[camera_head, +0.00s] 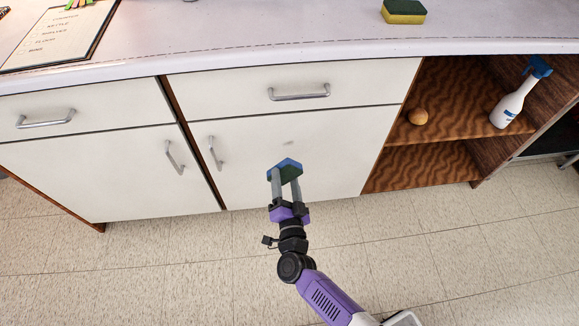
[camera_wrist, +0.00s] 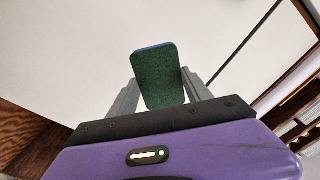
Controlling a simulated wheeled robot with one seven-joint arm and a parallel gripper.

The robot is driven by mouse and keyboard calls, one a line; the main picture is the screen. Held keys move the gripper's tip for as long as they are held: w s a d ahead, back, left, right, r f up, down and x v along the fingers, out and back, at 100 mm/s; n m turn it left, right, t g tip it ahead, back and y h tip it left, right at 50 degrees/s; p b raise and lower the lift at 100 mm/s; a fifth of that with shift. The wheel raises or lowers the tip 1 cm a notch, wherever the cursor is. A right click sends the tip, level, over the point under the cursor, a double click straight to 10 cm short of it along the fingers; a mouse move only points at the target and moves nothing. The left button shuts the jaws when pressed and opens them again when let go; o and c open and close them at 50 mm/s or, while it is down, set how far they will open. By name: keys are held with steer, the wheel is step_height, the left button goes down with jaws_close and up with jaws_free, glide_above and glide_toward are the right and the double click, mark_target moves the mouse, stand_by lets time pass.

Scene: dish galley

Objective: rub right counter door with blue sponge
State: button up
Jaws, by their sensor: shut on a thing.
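My gripper (camera_head: 284,181) is shut on the blue sponge (camera_head: 286,166), which has a dark green face and a blue edge. In the wrist view, the sponge (camera_wrist: 160,78) stands between the two grey fingers of my gripper (camera_wrist: 163,95). The right counter door (camera_head: 325,155) is white, with a metal handle at its upper left. The sponge is in front of this door, around the middle of its width; I cannot tell whether it touches. A small grey smudge (camera_head: 288,142) shows on the door just above the sponge.
The left door (camera_head: 90,170) and two drawers with metal handles adjoin. A yellow and green sponge (camera_head: 404,12) and a clipboard (camera_head: 62,35) lie on the countertop (camera_head: 240,30). The floor is clear.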

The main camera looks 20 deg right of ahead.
steer(key=r+x, duration=0.1)
steer(key=x, duration=0.5)
steer(key=shift+w+r, duration=0.3)
steer(key=shift+r, duration=0.05)
stand_by(0.3)
steer(key=shift+b+x, duration=0.5)
steer(key=shift+x, duration=0.55)
steer(key=shift+d, duration=0.1)
steer(key=shift+s+d, duration=0.25)
steer(key=shift+d, duration=0.35)
steer(key=shift+s+d, duration=0.25)
steer(key=shift+d, duration=0.4)
steer(key=shift+s+d, duration=0.25)
steer(key=shift+d, duration=0.35)
steer(key=shift+w, duration=0.1)
